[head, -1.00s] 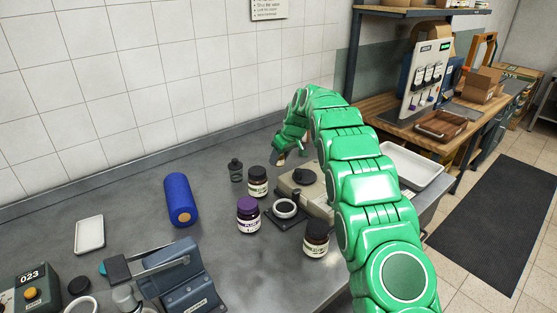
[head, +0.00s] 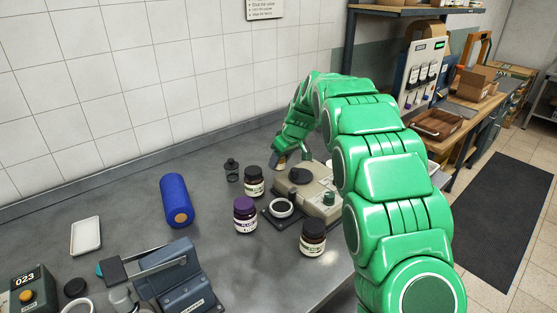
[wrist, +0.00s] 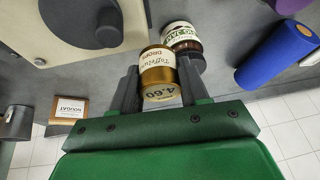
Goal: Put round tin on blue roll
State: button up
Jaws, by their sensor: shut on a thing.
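The round tin (wrist: 158,72) is gold with a white label reading toffee drops. It sits between the two fingers of my gripper (wrist: 160,90), which is shut on it, in the wrist view. In the head view my gripper (head: 284,158) is behind the beige machine, near the wall, and the tin is hard to make out there. The blue roll (head: 175,200) lies on its side on the grey counter, well left of my gripper, with a tan end facing the front. It also shows at the right of the wrist view (wrist: 275,52).
A white tray (head: 86,236) lies left of the roll. A blue-grey press (head: 180,280) stands in front. Counter around the roll is clear.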

jog(key=shift+s+a+r, duration=0.2)
jog(key=shift+s+a, duration=0.15)
jog(key=shift+s, duration=0.05)
jog(key=s+a+r+n+g, duration=0.1)
jog(key=s+a+r+n, duration=0.25)
jog(key=s+a, duration=0.8)
jog(key=s+a+r+n+g, duration=0.1)
jog(key=s+a+r+n, duration=0.2)
jog(key=s+a+r, duration=0.75)
send_over(174, 190)
jog(key=s, duration=0.1)
jog(key=f, duration=1.3)
jog(key=shift+d, duration=0.35)
jog(key=shift+w+a+f, duration=0.4)
jog(key=shift+w+f, duration=0.05)
jog(key=shift+f, duration=0.2)
jog(key=shift+w+f, duration=0.1)
